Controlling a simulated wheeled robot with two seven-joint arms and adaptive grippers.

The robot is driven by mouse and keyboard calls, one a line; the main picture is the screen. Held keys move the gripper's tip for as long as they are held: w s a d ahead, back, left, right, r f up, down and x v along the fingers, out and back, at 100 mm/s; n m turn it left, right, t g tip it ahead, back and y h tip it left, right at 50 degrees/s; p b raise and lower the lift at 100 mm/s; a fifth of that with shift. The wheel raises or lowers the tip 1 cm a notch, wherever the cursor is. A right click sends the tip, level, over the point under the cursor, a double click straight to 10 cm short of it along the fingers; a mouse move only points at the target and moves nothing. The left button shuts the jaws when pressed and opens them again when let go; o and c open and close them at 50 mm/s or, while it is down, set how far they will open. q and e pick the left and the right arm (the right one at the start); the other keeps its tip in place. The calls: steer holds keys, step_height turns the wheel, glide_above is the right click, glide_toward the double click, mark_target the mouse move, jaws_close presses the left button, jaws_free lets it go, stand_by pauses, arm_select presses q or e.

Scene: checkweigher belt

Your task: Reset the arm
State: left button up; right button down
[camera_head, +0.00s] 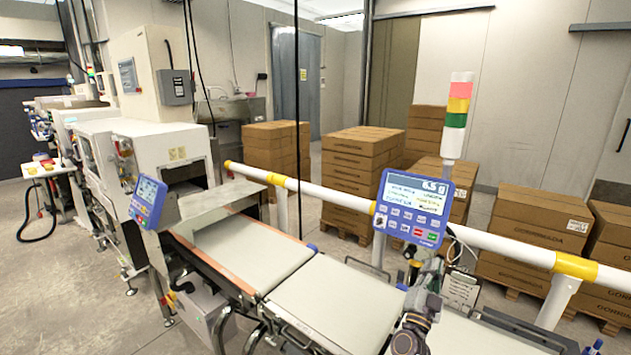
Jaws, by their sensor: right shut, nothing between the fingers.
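My right gripper (412,262) is raised at the lower right of the head view, with its arm coming up from the bottom edge. It is shut and empty, just below the blue weigher display (412,208) in the picture. I cannot tell whether it touches anything there. The pale conveyor belt (330,302) runs below and to the left of it, and the visible belt is bare. My left gripper is not in view.
A white guard rail with yellow bands (330,198) runs behind the belt. A signal tower (457,115) stands behind the display. The white machine (150,150) is at left. Stacked cartons (360,165) stand on pallets behind. Open floor (80,300) lies at lower left.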

steer(key=s+a+f+n+g+y, duration=0.1)
steer(key=s+a+f+n+y, duration=0.15)
steer(key=a+n+y, duration=0.4)
steer(key=s+a+f+n+y, duration=0.1)
steer(key=a+f+n+y, duration=0.4)
steer(key=y, duration=0.3)
steer(key=s+a+f+n+g+y, duration=0.2)
steer(key=s+a+f+n+g, duration=0.15)
steer(key=s+f+g, duration=0.35)
steer(key=s+d+f+g+h, duration=0.1)
steer(key=s+f+g, duration=0.15)
steer(key=s, duration=0.55)
steer(key=s+d+f+n+g+h, duration=0.1)
steer(key=s+d+g, duration=0.15)
steer(key=s, duration=0.55)
steer(key=s+d+f+g+h, duration=0.15)
steer(key=s+g, duration=0.25)
steer(key=s, duration=0.4)
step_height(320, 180, down, 34)
steer(key=s+g, duration=0.1)
steer(key=s, duration=0.2)
steer(key=s+d+f+g, duration=0.1)
steer(key=s+d+f, duration=0.2)
steer(key=s+f, duration=1.7)
steer(key=shift+s+d+n, duration=0.15)
steer(key=shift+s+n, duration=0.15)
steer(key=shift+s, duration=0.8)
